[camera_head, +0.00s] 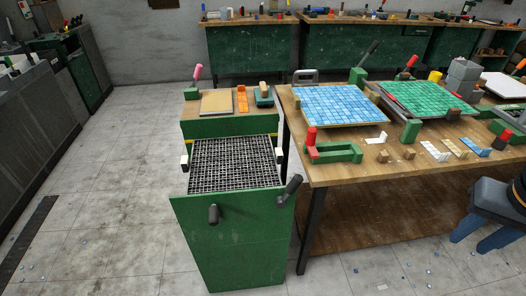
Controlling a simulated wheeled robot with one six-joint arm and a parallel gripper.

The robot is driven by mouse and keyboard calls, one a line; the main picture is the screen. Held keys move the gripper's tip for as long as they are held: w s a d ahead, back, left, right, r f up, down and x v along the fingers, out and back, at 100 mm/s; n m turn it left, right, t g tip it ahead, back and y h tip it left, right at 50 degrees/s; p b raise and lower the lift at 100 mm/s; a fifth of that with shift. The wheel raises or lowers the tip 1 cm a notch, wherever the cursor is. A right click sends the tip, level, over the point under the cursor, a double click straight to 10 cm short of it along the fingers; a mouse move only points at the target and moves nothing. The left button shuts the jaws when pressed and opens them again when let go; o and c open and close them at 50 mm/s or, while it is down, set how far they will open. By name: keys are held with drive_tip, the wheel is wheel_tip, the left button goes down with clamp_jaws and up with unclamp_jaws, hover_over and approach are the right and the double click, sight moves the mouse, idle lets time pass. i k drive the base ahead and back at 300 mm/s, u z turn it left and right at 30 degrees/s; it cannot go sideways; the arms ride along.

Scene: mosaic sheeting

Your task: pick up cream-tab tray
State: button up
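A dark tray with a fine light grid (235,165) lies in the top of the green cabinet in the middle of the view. A cream tab (184,163) sticks up at its left side and another cream tab (280,154) at its right side. The tray appears level, and nothing is seen lying on it. My gripper is not in view.
The green cabinet (237,245) has two dark knobs in front, one at its right corner. A wooden workbench (330,175) with blue (335,105) and green (424,98) mosaic sheets stands to the right. A blue-legged stool (485,200) is at far right. Floor at left is clear.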

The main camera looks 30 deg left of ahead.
sight(186, 166)
drive_tip(key=u, duration=0.2)
drive_tip(key=i, duration=0.9)
drive_tip(key=u, duration=0.65)
